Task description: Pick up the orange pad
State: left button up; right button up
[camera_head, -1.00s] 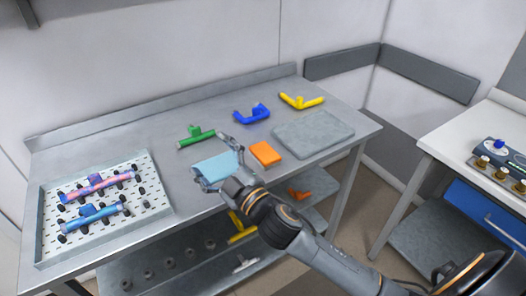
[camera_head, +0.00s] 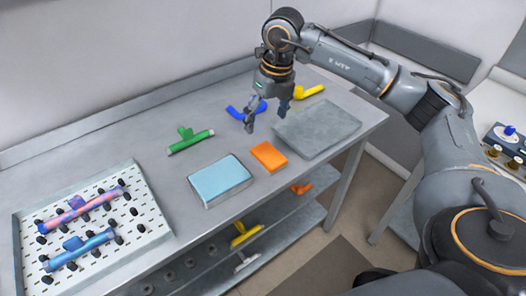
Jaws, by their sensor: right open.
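The orange pad (camera_head: 269,156) lies flat on the metal table, between a light blue pad (camera_head: 220,181) and a grey tray (camera_head: 318,128). My right gripper (camera_head: 267,124) hangs over the table, pointing down, behind the orange pad in the picture. Its fingers are apart with nothing between them, and it does not touch the orange pad. It partly hides a blue pipe piece (camera_head: 236,112). My left gripper is not in view.
A green pipe piece (camera_head: 190,141) lies left of the gripper, and a yellow one (camera_head: 308,92) lies behind the tray. A perforated tray (camera_head: 150,232) with two coloured tubes stands at the left. A lower shelf (camera_head: 283,228) holds more parts.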

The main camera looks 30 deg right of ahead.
jog(key=d, duration=0.2)
jog(key=p, duration=0.2)
send_over(268, 154)
jog(key=shift+h, duration=0.4)
jog(key=f, duration=0.6)
jog(key=shift+s+d+f, duration=0.25)
jog(key=shift+f, duration=0.1)
jog(key=shift+w+f, duration=0.1)
jog(key=shift+f, duration=0.45)
jog(key=shift+a+f, duration=0.1)
jog(key=shift+f, duration=0.25)
notch_tip(268, 154, down, 4)
jog(key=shift+a+r+p, duration=0.1)
jog(key=shift+r+p, duration=0.1)
jog(key=shift+p, duration=0.75)
jog(key=shift+f, duration=0.45)
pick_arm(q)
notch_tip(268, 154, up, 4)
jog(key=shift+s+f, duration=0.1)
pick_arm(e)
jog(key=c, duration=1.3)
